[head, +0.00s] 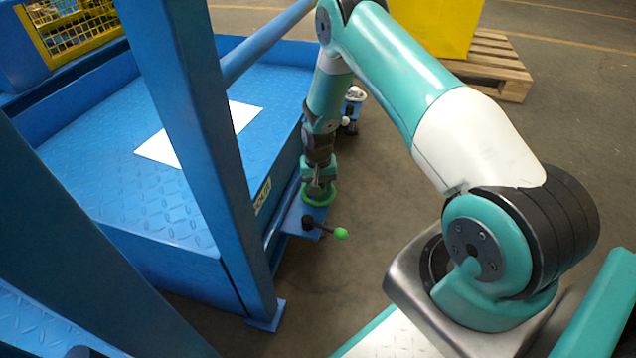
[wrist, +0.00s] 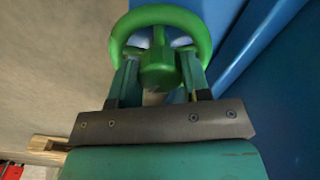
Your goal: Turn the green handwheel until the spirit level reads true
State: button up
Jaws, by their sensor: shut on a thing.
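The green handwheel (head: 319,194) sits on a blue bracket at the side of the blue platform in the head view. In the wrist view the handwheel (wrist: 161,17) fills the top middle, with its rim, a spoke and a thick green hub. My gripper (head: 318,183) reaches down onto the handwheel from above. In the wrist view my gripper (wrist: 158,75) has one finger on each side of the hub and is shut on it. I cannot make out the spirit level in either view.
A lever with a green knob (head: 341,233) sticks out beside the handwheel. A blue post (head: 205,150) stands left of my arm. A white sheet (head: 200,133) lies on the blue platform (head: 90,190). A wooden pallet (head: 497,62) stands behind. The floor right of the handwheel is clear.

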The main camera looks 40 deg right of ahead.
aim_at(318, 184)
jog(key=o, duration=0.9)
jog(key=shift+o, duration=0.2)
notch_tip(318, 184, up, 17)
jog(key=p, duration=0.8)
jog(key=shift+r, duration=0.2)
